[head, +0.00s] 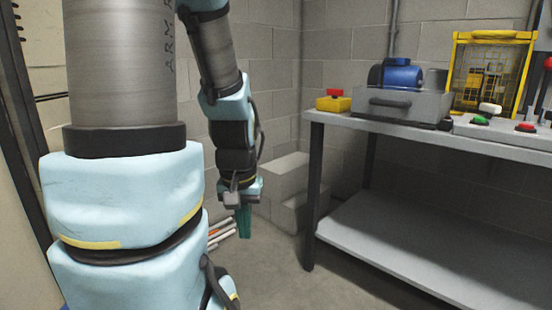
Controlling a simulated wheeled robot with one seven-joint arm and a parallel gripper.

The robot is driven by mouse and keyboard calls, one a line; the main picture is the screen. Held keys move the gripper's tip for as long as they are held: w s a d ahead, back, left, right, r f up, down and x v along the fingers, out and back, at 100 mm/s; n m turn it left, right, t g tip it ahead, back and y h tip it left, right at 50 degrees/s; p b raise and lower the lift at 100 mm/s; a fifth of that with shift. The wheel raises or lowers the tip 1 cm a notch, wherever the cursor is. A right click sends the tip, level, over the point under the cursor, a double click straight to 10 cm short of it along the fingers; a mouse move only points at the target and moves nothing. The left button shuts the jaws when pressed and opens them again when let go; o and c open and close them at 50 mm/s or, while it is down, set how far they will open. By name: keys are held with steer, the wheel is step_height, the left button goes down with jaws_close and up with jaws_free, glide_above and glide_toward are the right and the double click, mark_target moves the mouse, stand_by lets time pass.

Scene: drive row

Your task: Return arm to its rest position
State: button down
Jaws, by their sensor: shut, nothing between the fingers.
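My arm (219,50) fills the left half of the head view, with its far part hanging down in front of the block wall. My gripper (244,222) is at its lower end and points down at the floor, left of the workbench. Its green fingers are together with nothing between them. The gripper hangs clear of the bench, in front of pale blocks.
A grey workbench (470,146) with a lower shelf (400,240) stands at right. On it are a blue motor (396,76), a yellow guard cage (490,70) and push-buttons (482,121). Pale blocks (285,180) and rods (222,232) lie near the gripper.

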step_height(320, 180, up, 29)
steer(key=p, duration=2.6)
steer(key=shift+p, duration=0.4)
steer(key=shift+r, duration=0.1)
